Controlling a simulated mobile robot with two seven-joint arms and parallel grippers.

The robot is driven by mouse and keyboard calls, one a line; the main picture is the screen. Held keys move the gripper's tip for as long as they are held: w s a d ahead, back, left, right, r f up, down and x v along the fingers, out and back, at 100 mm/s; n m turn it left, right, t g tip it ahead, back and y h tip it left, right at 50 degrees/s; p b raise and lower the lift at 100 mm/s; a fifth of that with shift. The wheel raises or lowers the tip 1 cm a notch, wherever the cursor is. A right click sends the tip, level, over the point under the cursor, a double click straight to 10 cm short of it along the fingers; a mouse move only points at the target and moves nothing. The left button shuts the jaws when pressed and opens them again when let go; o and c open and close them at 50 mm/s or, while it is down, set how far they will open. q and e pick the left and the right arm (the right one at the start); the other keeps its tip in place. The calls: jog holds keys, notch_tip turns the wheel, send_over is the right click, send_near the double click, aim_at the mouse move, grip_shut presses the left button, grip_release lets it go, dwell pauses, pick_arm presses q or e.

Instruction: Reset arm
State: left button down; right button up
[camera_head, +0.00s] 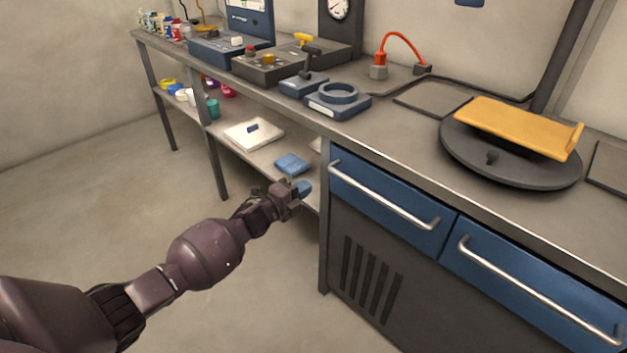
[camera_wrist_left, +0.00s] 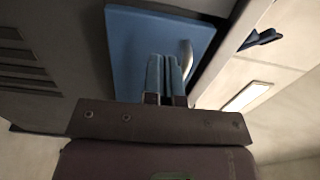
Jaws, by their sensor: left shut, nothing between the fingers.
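My left arm comes in from the left in the head view, stretched out over the floor in front of the workbench. Its gripper (camera_head: 303,188) is beside the left end of the blue drawer front (camera_head: 385,205), near the lower shelf. In the left wrist view the two blue fingers (camera_wrist_left: 165,75) lie together, shut with nothing between them. Behind them in that view are a blue drawer front (camera_wrist_left: 130,45) and its handle (camera_wrist_left: 187,58). I cannot tell how close the fingers are to the drawer. My right gripper is in neither view.
The floor at left is clear.

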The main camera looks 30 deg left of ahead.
pick_arm(q)
jog(key=v, duration=0.5)
jog(key=shift+s+p, duration=0.25)
jog(key=shift+p, duration=0.15)
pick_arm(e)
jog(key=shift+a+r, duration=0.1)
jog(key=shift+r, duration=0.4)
pick_arm(q)
jog(key=shift+a, duration=0.1)
jog(key=s+d+r+n+g+y+p, duration=0.1)
jog(key=s+d+n+y+p, duration=0.15)
jog(key=s+n, duration=0.4)
jog(key=s+d+r+n+g+y+p, duration=0.1)
jog(key=s+d+n+y, duration=0.15)
jog(key=s+n, duration=0.45)
jog(key=s+f+n+g+p, duration=0.1)
jog(key=s+n+g+p, duration=0.1)
jog(key=s, duration=1.1)
jog(key=s+d+f+n+g+y+p, duration=0.1)
jog(key=s+n, duration=0.4)
jog(key=s, duration=0.8)
jog(key=shift+s+f+g+p, duration=0.4)
jog(key=shift+f+g+p, duration=0.1)
jog(key=shift+f+p, duration=0.3)
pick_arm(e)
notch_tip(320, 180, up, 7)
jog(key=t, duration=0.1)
